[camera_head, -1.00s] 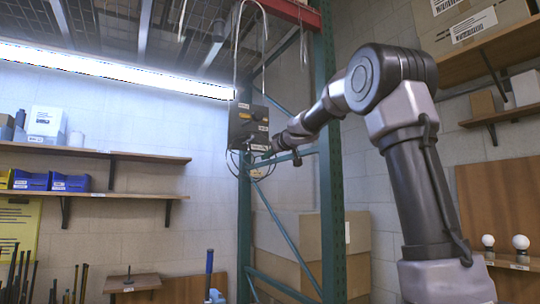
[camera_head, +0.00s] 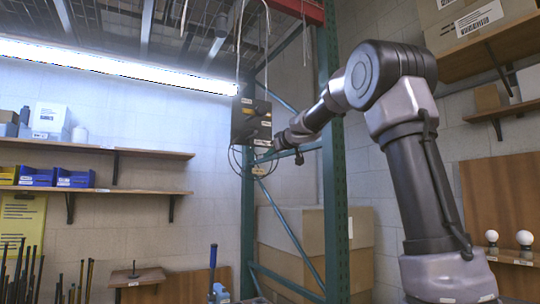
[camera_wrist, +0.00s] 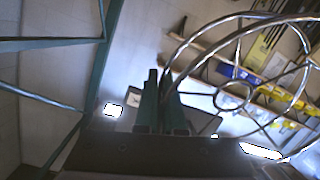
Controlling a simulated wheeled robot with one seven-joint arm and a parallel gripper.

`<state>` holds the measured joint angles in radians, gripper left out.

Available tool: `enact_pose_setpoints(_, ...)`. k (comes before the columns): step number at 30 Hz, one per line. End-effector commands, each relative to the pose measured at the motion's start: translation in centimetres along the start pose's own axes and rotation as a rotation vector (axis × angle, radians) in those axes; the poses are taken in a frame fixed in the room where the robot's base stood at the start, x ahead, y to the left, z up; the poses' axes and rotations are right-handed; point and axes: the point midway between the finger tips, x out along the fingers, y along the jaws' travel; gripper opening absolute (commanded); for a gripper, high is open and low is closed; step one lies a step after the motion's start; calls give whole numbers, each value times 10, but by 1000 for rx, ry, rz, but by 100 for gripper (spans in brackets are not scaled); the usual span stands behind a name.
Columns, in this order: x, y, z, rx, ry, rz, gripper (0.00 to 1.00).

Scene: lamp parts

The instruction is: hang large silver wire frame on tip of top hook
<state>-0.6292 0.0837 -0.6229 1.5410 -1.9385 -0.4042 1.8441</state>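My gripper (camera_wrist: 163,92) has two dark fingers close together, seemingly shut on this wire.
A green rack post (camera_head: 335,170) stands behind my arm, with a red beam (camera_head: 303,9) at its top. A lit tube (camera_head: 120,68) and wall shelves (camera_head: 100,149) are on the left. Cardboard boxes (camera_head: 300,232) sit low in the rack. The wall between shelves and rack is bare.

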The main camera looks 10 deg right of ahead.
Motion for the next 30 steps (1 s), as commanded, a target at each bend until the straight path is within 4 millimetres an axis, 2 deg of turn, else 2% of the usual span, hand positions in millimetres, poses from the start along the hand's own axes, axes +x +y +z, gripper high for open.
enact_pose_setpoints(1,1,0,2,-1,-3,0,21)
enact_pose_setpoints(3,0,0,1,-1,-3,0,41)
enact_pose_setpoints(14,-3,0,0,-1,-1,0,41)
enact_pose_setpoints(17,-14,0,0,1,0,-1,41)
enact_pose_setpoints(27,-80,2,0,1,1,2,41)
enact_pose_setpoints(30,-94,2,1,1,0,2,41)
